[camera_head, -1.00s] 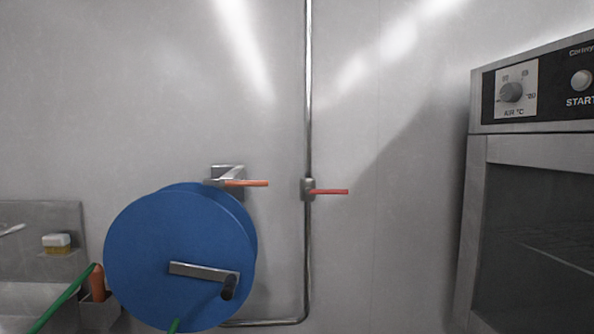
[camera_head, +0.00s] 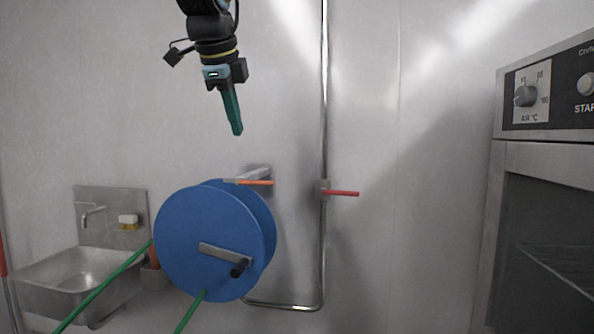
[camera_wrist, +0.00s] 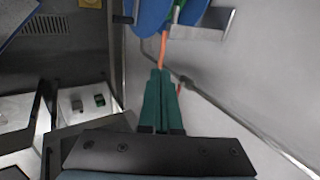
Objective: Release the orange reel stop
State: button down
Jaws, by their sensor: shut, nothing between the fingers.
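The orange reel stop (camera_head: 258,182) is a thin lever sticking out to the right from a grey wall bracket (camera_head: 254,174), at the top of the blue hose reel (camera_head: 210,240). My gripper (camera_head: 238,131) has green fingers, pressed together and empty, pointing down above the lever and apart from it in the head view. In the wrist view the fingertips (camera_wrist: 158,74) point toward the orange lever (camera_wrist: 163,50), which lies just beyond them beside the blue reel (camera_wrist: 150,18). I cannot tell the exact gap there.
A red lever (camera_head: 342,193) sits on a steel pipe (camera_head: 323,100) to the right. An oven (camera_head: 550,160) stands at far right. A sink (camera_head: 75,275) and green hose (camera_head: 105,285) are at left. The reel has a crank (camera_head: 225,254).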

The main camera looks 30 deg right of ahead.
aim_at(256, 183)
jog(key=shift+s+d+r+m, duration=0.3)
jog(key=shift+s+d+r, duration=0.15)
jog(key=shift+s+d, duration=0.2)
jog(key=shift+w+f, duration=0.1)
jog(key=shift+f, duration=0.05)
jog(key=p+x, duration=0.3)
jog(key=x, duration=1.1)
